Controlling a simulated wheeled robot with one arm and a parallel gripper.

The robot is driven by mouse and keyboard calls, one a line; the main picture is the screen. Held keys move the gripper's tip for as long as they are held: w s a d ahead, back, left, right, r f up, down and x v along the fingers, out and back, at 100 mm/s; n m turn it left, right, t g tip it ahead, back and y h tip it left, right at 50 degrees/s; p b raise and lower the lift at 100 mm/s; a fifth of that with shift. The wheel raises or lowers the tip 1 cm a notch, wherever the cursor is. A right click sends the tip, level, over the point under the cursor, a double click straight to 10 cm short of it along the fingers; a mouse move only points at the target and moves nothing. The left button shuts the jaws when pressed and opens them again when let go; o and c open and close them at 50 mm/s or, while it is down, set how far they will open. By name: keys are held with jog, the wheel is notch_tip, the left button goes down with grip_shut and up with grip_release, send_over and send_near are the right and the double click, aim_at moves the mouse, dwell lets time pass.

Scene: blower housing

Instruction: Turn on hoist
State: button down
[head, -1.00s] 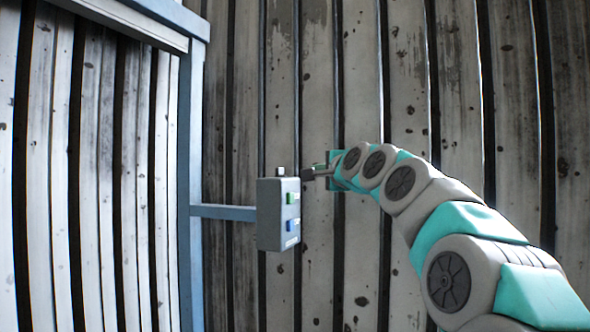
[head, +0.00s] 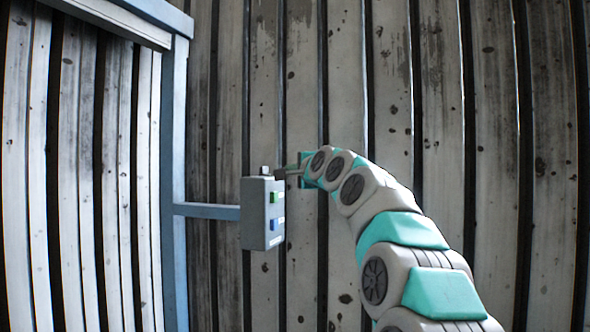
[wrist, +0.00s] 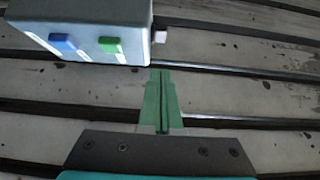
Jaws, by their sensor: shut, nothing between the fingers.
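The hoist control box (head: 262,213) is grey and stands on a blue side bar left of centre in the head view. Its face has a green button (head: 274,197) above a blue button (head: 277,224), and a small light-coloured knob (head: 265,170) sits on its top. In the wrist view the box (wrist: 85,12) fills the upper left, with the green button (wrist: 110,45), blue button (wrist: 63,43) and knob (wrist: 159,37) showing. My gripper (wrist: 161,75) has its green fingers shut and empty. Its tips are close to the knob's end of the box; contact cannot be told.
A blue post (head: 174,180) stands left of the box, and a blue bar (head: 206,211) joins the two. A corrugated, stained metal wall (head: 440,120) runs behind the box and arm. The space in front of the box's buttons looks clear.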

aim_at(266, 170)
jog(key=shift+w+a+p, duration=1.3)
jog(key=shift+w+a, duration=1.45)
jog(key=shift+a, duration=0.1)
jog(key=shift+a+h, duration=0.1)
jog(key=shift+h, duration=0.2)
